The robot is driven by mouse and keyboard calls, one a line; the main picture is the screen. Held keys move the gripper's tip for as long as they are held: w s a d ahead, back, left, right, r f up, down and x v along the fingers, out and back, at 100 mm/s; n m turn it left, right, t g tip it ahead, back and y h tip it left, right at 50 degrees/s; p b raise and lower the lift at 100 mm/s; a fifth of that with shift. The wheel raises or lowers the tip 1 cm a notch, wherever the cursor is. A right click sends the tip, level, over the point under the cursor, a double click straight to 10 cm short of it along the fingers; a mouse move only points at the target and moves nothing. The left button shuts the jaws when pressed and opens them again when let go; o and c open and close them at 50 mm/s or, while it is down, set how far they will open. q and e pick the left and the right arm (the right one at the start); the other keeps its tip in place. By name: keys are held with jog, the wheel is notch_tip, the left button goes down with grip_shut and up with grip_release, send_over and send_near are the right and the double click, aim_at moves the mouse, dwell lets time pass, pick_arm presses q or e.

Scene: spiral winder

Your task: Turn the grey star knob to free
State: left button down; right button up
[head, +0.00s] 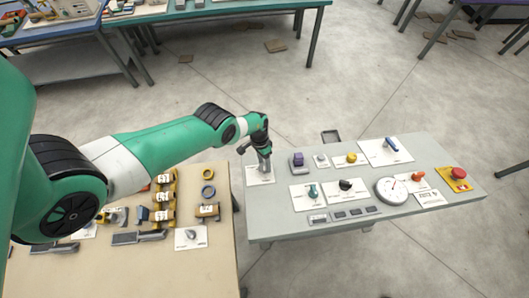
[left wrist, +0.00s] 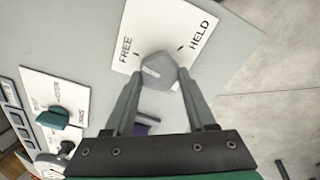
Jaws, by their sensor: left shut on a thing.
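The grey star knob (left wrist: 158,70) sits on a white card (left wrist: 183,22) marked FREE on the left and HELD on the right in the left wrist view. A paler slot shows on the left part of the knob's face; I cannot tell exactly which mark it points to. My left gripper (head: 264,165) reaches down over the card at the left end of the grey table. Its fingers stand on both sides of the knob and are shut on it. In the head view the gripper mostly hides the knob. My right gripper is not in view.
The grey table (head: 270,222) also bears a purple part (head: 298,159), a yellow knob (head: 351,157), a teal knob (head: 312,190), a black knob (head: 346,184), a white dial (head: 391,190) and a red button (head: 458,173). A beige bench (head: 215,265) stands to the left.

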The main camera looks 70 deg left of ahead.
aim_at(264, 163)
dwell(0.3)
pick_arm(q)
jog(key=shift+c, duration=1.1)
grip_release()
jog(key=p+v, duration=0.4)
jog(key=shift+d+r+p, duration=0.15)
jog(key=shift+r+p, duration=0.15)
jog(key=shift+p, duration=0.05)
jog(key=p+v, duration=0.2)
jog(key=v, duration=0.1)
jog(key=shift+a, duration=0.25)
jog(key=shift+d, duration=0.1)
